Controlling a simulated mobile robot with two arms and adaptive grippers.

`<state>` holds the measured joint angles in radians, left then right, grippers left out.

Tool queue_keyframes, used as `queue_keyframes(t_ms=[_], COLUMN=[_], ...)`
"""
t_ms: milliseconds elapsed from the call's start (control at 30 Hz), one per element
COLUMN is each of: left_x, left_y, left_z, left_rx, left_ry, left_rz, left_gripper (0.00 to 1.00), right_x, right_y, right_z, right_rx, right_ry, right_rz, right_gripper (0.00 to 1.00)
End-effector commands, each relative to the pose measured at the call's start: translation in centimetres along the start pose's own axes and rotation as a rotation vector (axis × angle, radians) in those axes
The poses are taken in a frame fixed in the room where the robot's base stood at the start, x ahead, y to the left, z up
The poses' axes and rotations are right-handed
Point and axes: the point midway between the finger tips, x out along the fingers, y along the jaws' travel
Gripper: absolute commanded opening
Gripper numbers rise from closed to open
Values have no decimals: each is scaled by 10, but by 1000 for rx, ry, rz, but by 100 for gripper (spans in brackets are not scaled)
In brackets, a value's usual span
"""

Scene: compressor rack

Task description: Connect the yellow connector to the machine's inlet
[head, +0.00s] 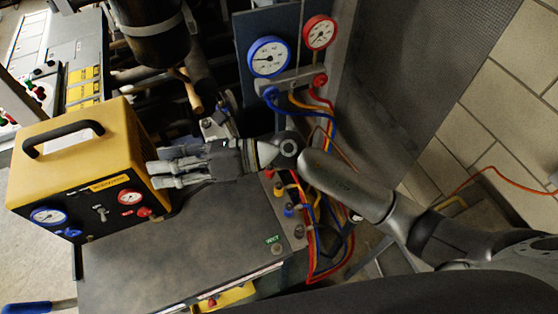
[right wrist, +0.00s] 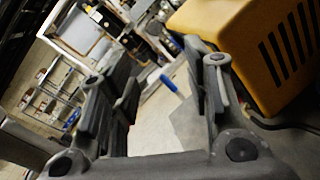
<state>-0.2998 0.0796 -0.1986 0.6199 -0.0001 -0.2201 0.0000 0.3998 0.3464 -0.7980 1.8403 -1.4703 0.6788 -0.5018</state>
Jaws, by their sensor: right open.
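The yellow machine (head: 75,160), with a black top handle, stands on the left of the head view; its yellow casing also shows at the right of the right wrist view (right wrist: 245,40). Its front has a blue gauge, a red gauge and small fittings; I cannot tell which is the inlet. A yellow connector (head: 280,189) sits in a row of coloured fittings at the dark cabinet's edge. My right gripper (head: 157,168) is open and empty, its fingertips close to the machine's right side. In the right wrist view its fingers (right wrist: 160,78) are spread. My left gripper is out of view.
The dark cabinet top (head: 190,240) is mostly bare. Red, yellow and blue hoses (head: 312,225) hang beside it. A panel with blue (head: 268,57) and red (head: 320,33) gauges stands behind. A blue-handled tool (head: 38,307) is at lower left. Pipes crowd the back.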

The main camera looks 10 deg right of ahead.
Motion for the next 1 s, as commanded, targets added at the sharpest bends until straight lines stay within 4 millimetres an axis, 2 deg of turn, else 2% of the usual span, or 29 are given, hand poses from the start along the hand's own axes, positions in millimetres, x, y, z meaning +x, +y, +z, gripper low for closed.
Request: queue_keyframes(t_ms=[100,167,267,300,400,500,600,733,1000], left_x=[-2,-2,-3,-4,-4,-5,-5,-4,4], left_y=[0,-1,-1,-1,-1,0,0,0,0], left_z=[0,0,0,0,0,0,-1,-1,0], left_rx=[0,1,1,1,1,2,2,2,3], left_ry=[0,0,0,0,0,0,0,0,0], left_rz=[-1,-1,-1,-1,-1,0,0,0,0], left_gripper=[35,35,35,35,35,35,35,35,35], right_x=[-9,-24,-61,-79,-127,-167,-193,-208,-208], right_y=[-19,-36,-69,-83,-113,-134,-145,-151,-159], right_z=[-52,-76,-104,-111,-117,-114,-108,-105,-120], right_rx=[-240,-342,-481,-527,-605,-644,-659,-662,-660], right_ry=[345,518,804,915,1166,1355,1472,1539,1544], right_rz=[-7,-18,-50,-67,-114,-158,-188,-206,-206], right_gripper=[45,45,45,45,45,45,45,45,45])
